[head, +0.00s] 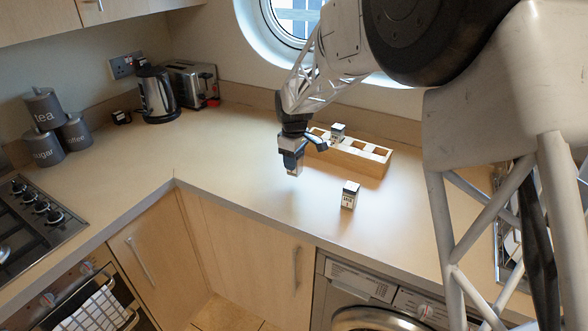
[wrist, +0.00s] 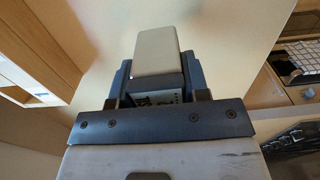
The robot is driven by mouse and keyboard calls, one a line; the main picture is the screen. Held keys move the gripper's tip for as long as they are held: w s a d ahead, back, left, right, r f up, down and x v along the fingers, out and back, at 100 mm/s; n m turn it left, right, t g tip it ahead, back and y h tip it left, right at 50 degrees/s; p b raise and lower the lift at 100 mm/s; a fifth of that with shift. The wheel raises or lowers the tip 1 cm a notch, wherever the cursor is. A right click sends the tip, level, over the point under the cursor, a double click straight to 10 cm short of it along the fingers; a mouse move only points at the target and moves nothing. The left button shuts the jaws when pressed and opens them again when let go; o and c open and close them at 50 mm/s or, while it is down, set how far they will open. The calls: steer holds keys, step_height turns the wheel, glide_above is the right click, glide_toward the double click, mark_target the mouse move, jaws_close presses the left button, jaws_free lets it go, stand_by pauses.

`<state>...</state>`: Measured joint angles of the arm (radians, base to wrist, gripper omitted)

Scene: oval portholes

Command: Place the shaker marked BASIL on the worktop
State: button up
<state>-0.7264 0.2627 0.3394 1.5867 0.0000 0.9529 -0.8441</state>
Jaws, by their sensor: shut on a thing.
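My gripper (head: 292,160) is shut on a small box-shaped shaker (head: 294,172) over the worktop (head: 230,165), left of the wooden rack. I cannot tell whether the shaker's lower end touches the worktop. In the wrist view the held shaker (wrist: 157,50) shows a plain beige end between the dark fingers. Part of its white label with dark print shows near the palm, but I cannot read the name. A second shaker (head: 349,196), white with a dark top, stands upright on the worktop; its print is too small to read. A third shaker (head: 337,131) sits in the rack.
The wooden rack (head: 368,162) has several compartments and stands behind the gripper, near the porthole wall. A kettle (head: 157,95), a toaster (head: 192,82) and grey canisters (head: 44,108) are at the back left. The worktop left of the gripper is clear.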

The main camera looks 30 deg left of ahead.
steer(key=shift+f, duration=1.75)
steer(key=shift+f, duration=0.15)
steer(key=o, duration=1)
step_height(320, 180, up, 12)
steer(key=shift+r, duration=0.1)
